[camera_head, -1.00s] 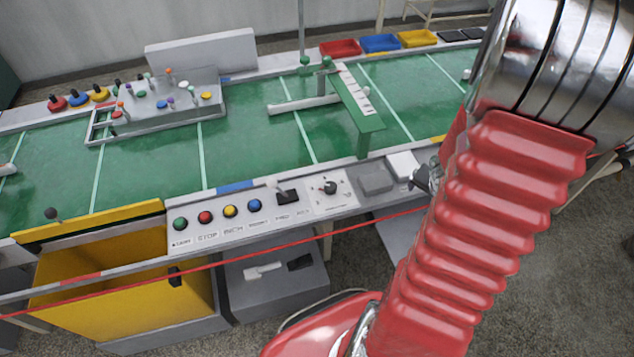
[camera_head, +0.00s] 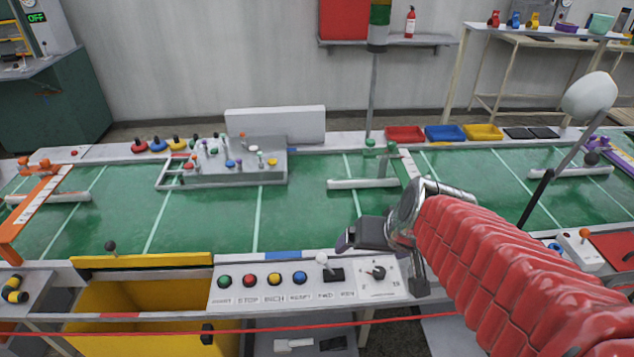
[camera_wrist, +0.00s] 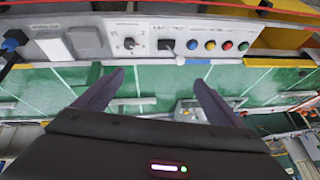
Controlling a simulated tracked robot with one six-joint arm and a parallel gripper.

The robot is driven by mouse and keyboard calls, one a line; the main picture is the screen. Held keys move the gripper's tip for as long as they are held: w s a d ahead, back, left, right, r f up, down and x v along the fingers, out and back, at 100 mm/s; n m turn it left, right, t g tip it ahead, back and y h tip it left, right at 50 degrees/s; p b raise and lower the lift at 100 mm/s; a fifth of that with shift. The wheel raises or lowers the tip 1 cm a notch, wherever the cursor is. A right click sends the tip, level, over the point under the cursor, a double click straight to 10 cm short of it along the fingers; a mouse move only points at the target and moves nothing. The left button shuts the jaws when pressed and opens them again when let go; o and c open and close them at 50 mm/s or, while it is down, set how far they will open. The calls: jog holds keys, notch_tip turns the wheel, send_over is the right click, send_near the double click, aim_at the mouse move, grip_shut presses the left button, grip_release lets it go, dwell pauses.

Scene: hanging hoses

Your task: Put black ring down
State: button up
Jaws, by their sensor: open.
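I cannot make out a black ring in either view. My gripper (camera_head: 362,236) is over the front edge of the green conveyor table, above the control panel (camera_head: 262,282). In the wrist view my gripper (camera_wrist: 159,80) has its two dark fingers spread wide, with nothing between them. The green belt (camera_wrist: 150,82) shows beyond the fingers.
A grey fixture with coloured pegs (camera_head: 235,165) stands on the belt. A green diverter arm (camera_head: 411,165) and a thin pole (camera_head: 373,95) are near my gripper. A yellow bin (camera_head: 150,300) is at front left.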

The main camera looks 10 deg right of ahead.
jog(key=s+a+r+n, duration=0.3)
jog(key=s+a+r, duration=0.2)
jog(key=s+a, duration=0.1)
jog(key=shift+s, duration=0.9)
jog(key=shift+r, duration=0.1)
